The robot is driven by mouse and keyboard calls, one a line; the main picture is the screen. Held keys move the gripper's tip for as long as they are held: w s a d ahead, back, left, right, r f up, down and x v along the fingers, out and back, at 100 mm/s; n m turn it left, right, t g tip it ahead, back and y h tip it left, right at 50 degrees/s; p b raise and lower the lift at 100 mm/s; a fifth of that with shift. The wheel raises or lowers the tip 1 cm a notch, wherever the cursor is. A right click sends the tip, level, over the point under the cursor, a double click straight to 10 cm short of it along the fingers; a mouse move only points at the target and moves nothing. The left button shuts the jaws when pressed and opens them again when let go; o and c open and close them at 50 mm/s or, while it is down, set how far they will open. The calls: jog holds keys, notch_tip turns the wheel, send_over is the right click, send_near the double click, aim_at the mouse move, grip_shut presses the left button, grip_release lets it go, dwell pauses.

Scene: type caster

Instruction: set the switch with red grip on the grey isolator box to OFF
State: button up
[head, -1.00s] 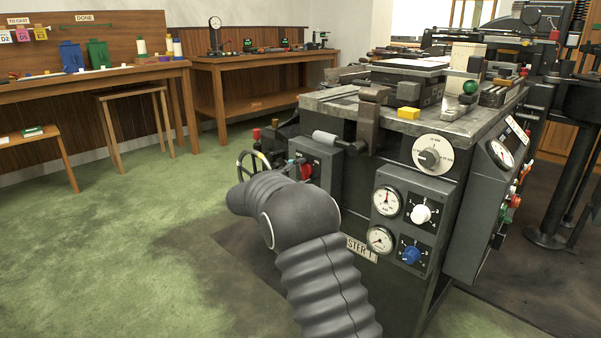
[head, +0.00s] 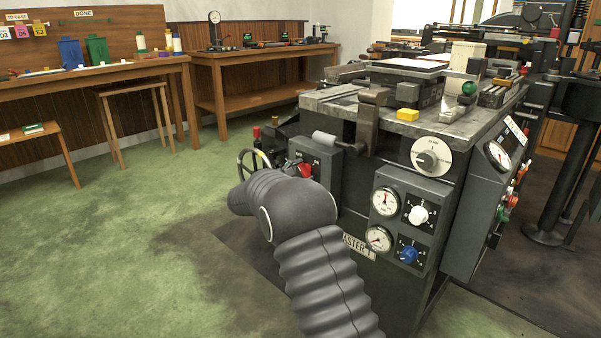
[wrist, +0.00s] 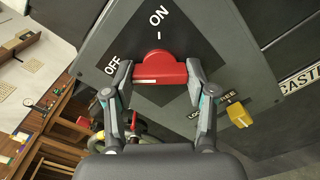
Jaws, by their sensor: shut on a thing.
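The grey isolator box (wrist: 195,30) fills the upper part of the wrist view, tilted, with ON printed at the top and OFF to the left. The red grip (wrist: 160,70) of its switch lies between my fingers, its bar running across the picture with a white mark at its lower left. My gripper (wrist: 158,78) is shut on the red grip, one finger at each end. In the head view, the isolator box (head: 325,170) and part of the red grip (head: 305,170) show behind my arm, which hides my fingers.
A yellow lever (wrist: 238,114) marked LOCK and FREE sits right of my gripper. The caster (head: 440,130) carries gauges, a white knob (head: 418,214) and a blue knob (head: 408,255) to the right. A handwheel (head: 250,162) stands to the left.

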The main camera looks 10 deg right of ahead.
jog(key=o, duration=1.2)
jog(key=shift+c, duration=0.2)
jog(key=v, duration=1.2)
jog(key=shift+f, duration=0.1)
